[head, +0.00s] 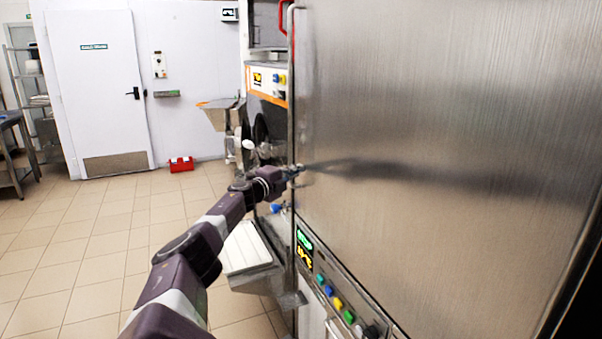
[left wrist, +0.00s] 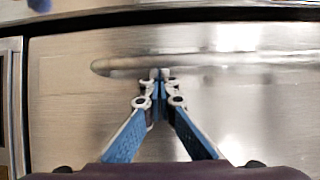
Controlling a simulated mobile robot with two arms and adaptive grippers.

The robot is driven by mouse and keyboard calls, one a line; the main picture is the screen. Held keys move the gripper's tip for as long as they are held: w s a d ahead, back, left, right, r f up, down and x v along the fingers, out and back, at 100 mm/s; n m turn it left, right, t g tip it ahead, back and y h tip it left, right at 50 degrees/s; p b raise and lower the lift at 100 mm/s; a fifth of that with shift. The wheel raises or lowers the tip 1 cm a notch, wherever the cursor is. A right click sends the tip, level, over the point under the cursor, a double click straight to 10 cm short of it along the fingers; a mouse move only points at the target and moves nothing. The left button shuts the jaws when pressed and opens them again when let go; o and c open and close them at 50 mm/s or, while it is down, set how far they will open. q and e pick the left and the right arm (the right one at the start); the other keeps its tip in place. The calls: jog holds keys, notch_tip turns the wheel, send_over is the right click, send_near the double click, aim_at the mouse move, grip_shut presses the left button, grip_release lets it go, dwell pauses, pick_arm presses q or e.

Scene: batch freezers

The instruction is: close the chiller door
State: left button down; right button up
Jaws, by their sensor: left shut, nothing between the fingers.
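A large brushed-steel door (head: 450,120) fills the right of the head view, and I take it as the chiller door. A long bar handle (head: 291,80) runs along its left edge. In the left wrist view the handle (left wrist: 215,62) crosses above the steel door face (left wrist: 245,115). My left gripper (head: 295,172) is at the door's left edge. Its blue fingers (left wrist: 158,78) are shut and empty, with the tips at the handle; I cannot tell if they touch. I cannot tell whether the door is fully shut. My right gripper is not in view.
A control panel (head: 345,298) with coloured buttons lies below the door. A white-topped ledge (head: 247,250) juts out beside my left arm. Another machine (head: 268,90) stands behind. A red box (head: 181,164) sits by the white room door (head: 100,90).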

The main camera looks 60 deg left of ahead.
pick_arm(q)
jog(key=shift+w+d+r, duration=0.3)
jog(key=shift+w+r, duration=0.05)
jog(key=shift+r, duration=0.2)
jog(key=shift+f, duration=0.15)
jog(key=a+v, duration=0.1)
jog(key=v, duration=1.1)
jog(key=shift+s+f, duration=0.3)
jog(key=shift+s, duration=0.05)
dwell(0.8)
jog(key=shift+d, duration=0.1)
